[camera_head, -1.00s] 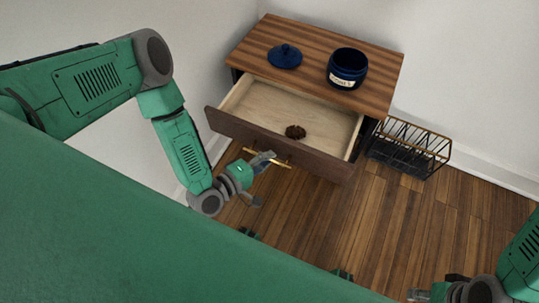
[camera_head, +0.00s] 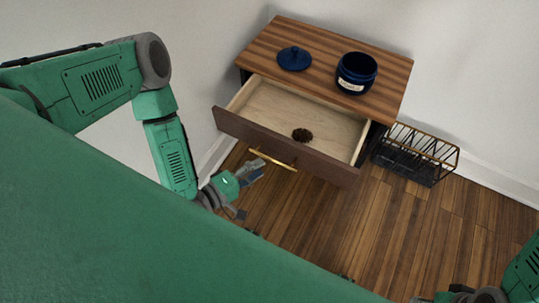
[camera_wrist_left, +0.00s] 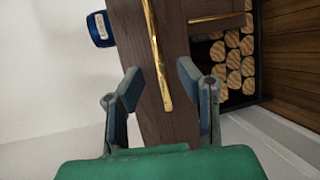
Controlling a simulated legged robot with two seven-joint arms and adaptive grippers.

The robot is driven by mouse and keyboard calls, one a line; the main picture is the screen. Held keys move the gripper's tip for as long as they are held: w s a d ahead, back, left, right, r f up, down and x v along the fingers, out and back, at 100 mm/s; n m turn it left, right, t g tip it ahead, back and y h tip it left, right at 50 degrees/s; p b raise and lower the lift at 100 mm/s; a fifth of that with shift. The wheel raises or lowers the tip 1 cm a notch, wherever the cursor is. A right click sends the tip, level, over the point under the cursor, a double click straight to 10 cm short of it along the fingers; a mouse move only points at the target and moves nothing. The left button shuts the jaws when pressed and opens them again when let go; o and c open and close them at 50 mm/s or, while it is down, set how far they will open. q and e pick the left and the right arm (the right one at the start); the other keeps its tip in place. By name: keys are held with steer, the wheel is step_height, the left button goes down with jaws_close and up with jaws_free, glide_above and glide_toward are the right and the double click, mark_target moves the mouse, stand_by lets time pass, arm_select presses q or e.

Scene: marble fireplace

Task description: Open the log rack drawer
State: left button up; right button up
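The log rack is a wooden cabinet (camera_head: 320,50) at the top of the head view. My right gripper (camera_head: 425,300) is mostly cut off at the bottom edge.
A blue jar (camera_head: 356,73) and a blue lid (camera_head: 294,58) stand on the cabinet top. A black wire basket (camera_head: 415,155) is on the floor to the right. Stacked logs (camera_wrist_left: 232,60) show in the wrist view. The wooden floor (camera_head: 400,220) in front is clear.

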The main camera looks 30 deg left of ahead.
arm_select(q)
steer(key=f+v, duration=0.1)
steer(key=v, duration=0.5)
steer(key=shift+a+r, duration=0.15)
steer(key=shift+r, duration=0.25)
steer(key=s+d+f+m+g+y, duration=0.1)
steer(key=s+d+f+m+g, duration=0.15)
steer(key=m+g, duration=0.6)
steer(key=s+a+r+m+g+y, duration=0.5)
steer(key=s+a+m, duration=0.1)
steer(key=a, duration=0.1)
step_height(320, 180, up, 13)
steer(key=a+p, duration=0.1)
steer(key=p, duration=1.1)
steer(key=shift+s+y, duration=0.25)
steer(key=shift+y, duration=0.05)
